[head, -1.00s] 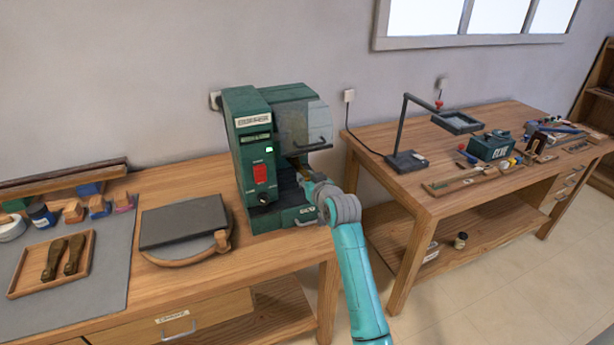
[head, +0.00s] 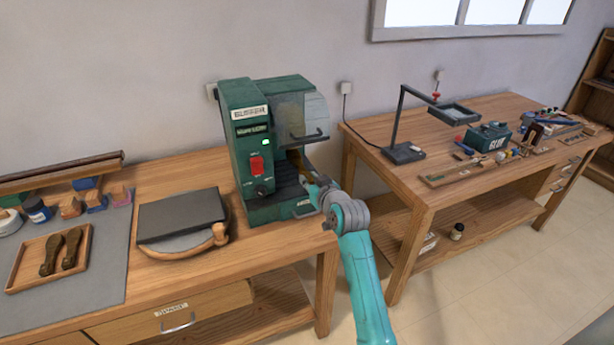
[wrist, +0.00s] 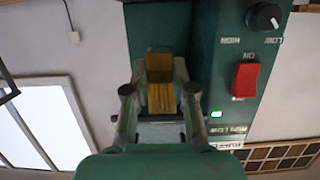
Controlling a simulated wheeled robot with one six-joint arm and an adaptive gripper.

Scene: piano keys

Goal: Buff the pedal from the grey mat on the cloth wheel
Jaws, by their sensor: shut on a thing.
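My gripper (wrist: 160,95) is shut on a brass-yellow piece, seen end-on, which looks like the pedal (wrist: 161,97). In the head view my gripper (head: 306,178) is at the open front of the green buffing machine (head: 246,150), under its clear guard (head: 303,118). The cloth wheel is hidden inside the housing, so I cannot tell whether the pedal touches it. The machine's red switch (head: 257,166) shows beside a lit green lamp (head: 266,142). Two dark brown pedal-shaped pieces (head: 61,253) lie in a wooden tray on the grey mat (head: 108,272).
A dark flat slab on a wooden base (head: 182,216) lies left of the machine. Coloured blocks and a blue jar (head: 38,211) stand at the back of the mat. A second bench (head: 440,180) with a lamp (head: 404,152) and tools stands right, across a gap.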

